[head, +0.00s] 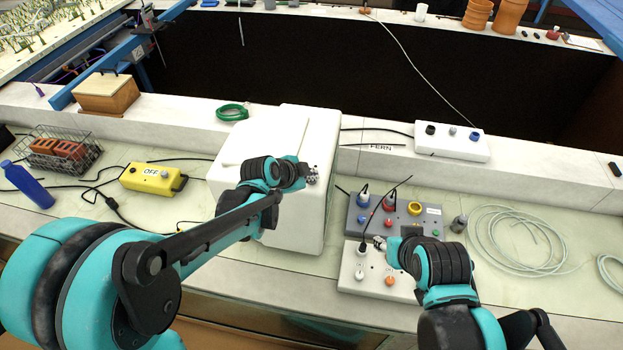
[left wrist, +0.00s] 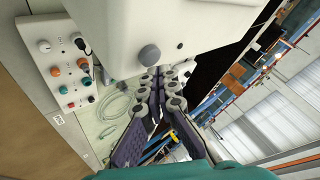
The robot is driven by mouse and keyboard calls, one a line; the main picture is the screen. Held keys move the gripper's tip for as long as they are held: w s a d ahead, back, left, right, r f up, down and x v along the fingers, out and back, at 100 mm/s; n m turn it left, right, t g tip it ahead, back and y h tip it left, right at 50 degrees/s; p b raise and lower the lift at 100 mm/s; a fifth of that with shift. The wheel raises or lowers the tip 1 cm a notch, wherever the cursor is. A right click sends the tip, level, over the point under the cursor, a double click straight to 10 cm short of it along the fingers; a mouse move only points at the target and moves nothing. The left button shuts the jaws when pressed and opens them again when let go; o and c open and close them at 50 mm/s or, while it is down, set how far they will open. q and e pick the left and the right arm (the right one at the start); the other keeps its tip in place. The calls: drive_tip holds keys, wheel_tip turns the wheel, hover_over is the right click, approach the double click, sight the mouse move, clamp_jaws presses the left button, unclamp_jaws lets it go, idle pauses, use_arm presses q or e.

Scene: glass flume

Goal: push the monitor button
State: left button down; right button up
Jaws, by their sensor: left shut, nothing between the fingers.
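The monitor is a white box (head: 240,145) on the bench in the head view, and its white face (left wrist: 110,30) fills the top of the left wrist view. A round grey button (left wrist: 149,54) sticks out of that face. My left gripper (head: 312,175) is shut and empty. It is over the monitor's right part in the head view and hides some of it. In the left wrist view its fingertips (left wrist: 165,74) are just below the button, and I cannot tell if they touch it. My right gripper (head: 379,243) is by the control boxes, its jaws too small to read.
A grey control box (head: 435,215) and a white one (head: 348,275) with knobs and plugs stand right of the monitor. A yellow box (head: 150,178), a wire basket (head: 90,150) and a blue bottle (head: 28,187) are left. Coiled tubing (head: 480,240) lies right. Cables cross the bench.

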use_arm(q)
drive_tip(key=shift+f, duration=0.25)
drive_tip(key=shift+f+b, duration=0.25)
drive_tip(key=shift+b, duration=0.15)
drive_tip(key=shift+r, duration=0.1)
idle(0.3)
drive_tip(key=shift+r+p, duration=0.45)
drive_tip(key=shift+r, duration=0.15)
wheel_tip(320, 180, up, 6)
drive_tip(key=p, duration=0.4)
idle(0.5)
